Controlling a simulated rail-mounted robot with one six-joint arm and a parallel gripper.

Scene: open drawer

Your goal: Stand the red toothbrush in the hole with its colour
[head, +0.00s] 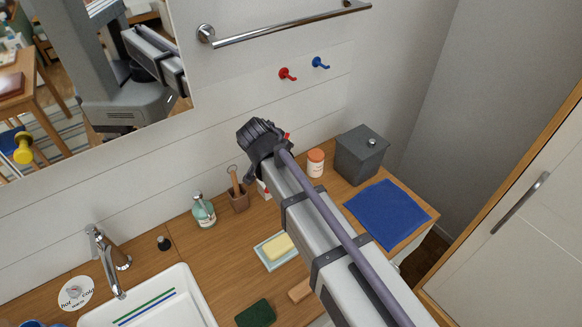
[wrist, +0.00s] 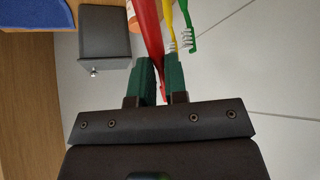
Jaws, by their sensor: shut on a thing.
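The red toothbrush (wrist: 150,32) is between the two green fingers of my gripper (wrist: 160,80) in the wrist view; the gripper is shut on it. Its far end runs out of the top of the picture. A yellow toothbrush (wrist: 169,20) and a green toothbrush (wrist: 186,20) are close beside it, bristles towards the gripper. In the head view my arm covers the fingers and most of the red toothbrush; only a small red bit (head: 287,136) shows by the wrist. The hole in red's colour is not visible in either view.
A grey lidded box (head: 361,154), an orange-and-white jar (head: 315,162) and a blue cloth (head: 386,213) are right of my arm. The wall stands close behind.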

